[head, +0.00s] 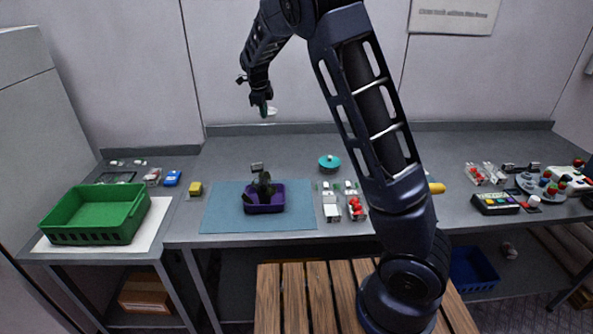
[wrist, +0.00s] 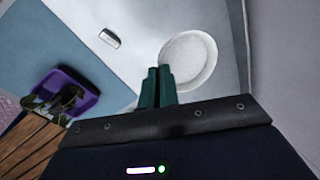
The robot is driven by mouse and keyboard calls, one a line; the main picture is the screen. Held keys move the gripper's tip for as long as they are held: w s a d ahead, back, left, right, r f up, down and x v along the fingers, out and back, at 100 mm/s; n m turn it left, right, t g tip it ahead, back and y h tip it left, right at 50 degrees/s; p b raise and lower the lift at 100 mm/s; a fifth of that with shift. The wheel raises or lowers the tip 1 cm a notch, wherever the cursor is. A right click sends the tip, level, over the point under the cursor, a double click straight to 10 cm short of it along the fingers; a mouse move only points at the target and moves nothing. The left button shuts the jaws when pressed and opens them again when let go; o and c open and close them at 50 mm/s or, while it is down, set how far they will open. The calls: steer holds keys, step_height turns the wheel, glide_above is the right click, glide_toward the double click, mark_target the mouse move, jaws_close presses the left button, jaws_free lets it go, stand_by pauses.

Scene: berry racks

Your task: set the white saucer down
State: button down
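My gripper (head: 263,108) is high above the back part of the middle table, pointing down. In the wrist view, its two green fingers (wrist: 157,88) are close together at the rim of the white saucer (wrist: 187,55). The gripper is shut on that rim, and the saucer extends beyond the fingertips. In the head view, only a small pale part of the saucer (head: 272,112) shows beside the fingers, clear of the tabletop. The exact grip on the rim is partly hidden by the fingers.
A blue mat (head: 222,217) holds a purple tray (head: 264,209) with dark green contents. A teal round object (head: 330,161) and berry punnets (head: 357,208) stand to its right. A green crate (head: 92,235) is at left. Grey tabletop (head: 240,158) behind the mat is mostly clear.

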steer(key=s+d+m, duration=0.3)
steer(key=s+d, duration=0.6)
steer(key=d, duration=0.1)
glide_toward(294, 174)
steer(key=shift+h, duration=0.4)
steer(key=x, duration=0.6)
steer(key=shift+w+a+f, duration=0.15)
steer(key=shift+w+a, duration=0.05)
steer(key=shift+a, duration=0.2)
steer(key=shift+f, duration=0.1)
steer(key=c, duration=1.6)
jaws_free()
steer(key=shift+c, duration=0.2)
